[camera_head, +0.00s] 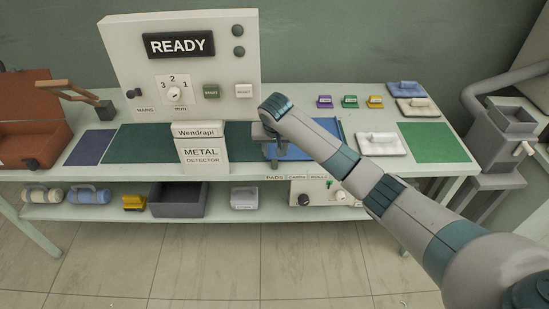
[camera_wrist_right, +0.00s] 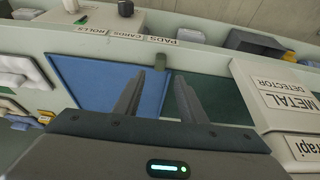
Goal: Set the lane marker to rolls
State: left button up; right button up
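The lane labels PADS (camera_wrist_right: 178,42), CARDS (camera_wrist_right: 127,37) and ROLLS (camera_wrist_right: 93,31) run along the table's front edge, and ROLLS (camera_head: 319,177) is rightmost in the head view. A short grey-green peg (camera_wrist_right: 161,61), apparently the lane marker, stands at that edge by PADS. In the head view I cannot make it out behind my gripper. My right gripper (camera_wrist_right: 160,85) is open and empty, its fingers pointing at the peg, which shows between and just beyond the tips. In the head view the gripper (camera_head: 277,152) hangs over the blue panel's left part. My left gripper is not in view.
The metal detector box (camera_head: 203,155) stands just left of my right gripper. The blue panel (camera_head: 325,138) lies under my right arm. A white tool (camera_head: 382,144) and a green mat (camera_head: 436,142) lie to the right. A knobbed control box (camera_head: 303,193) sits below.

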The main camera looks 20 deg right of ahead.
aim_at(275, 161)
jog(key=p+x, duration=0.1)
jog(key=x, duration=0.7)
jog(key=shift+w+f, duration=0.15)
jog(key=shift+f, duration=0.1)
grip_shut()
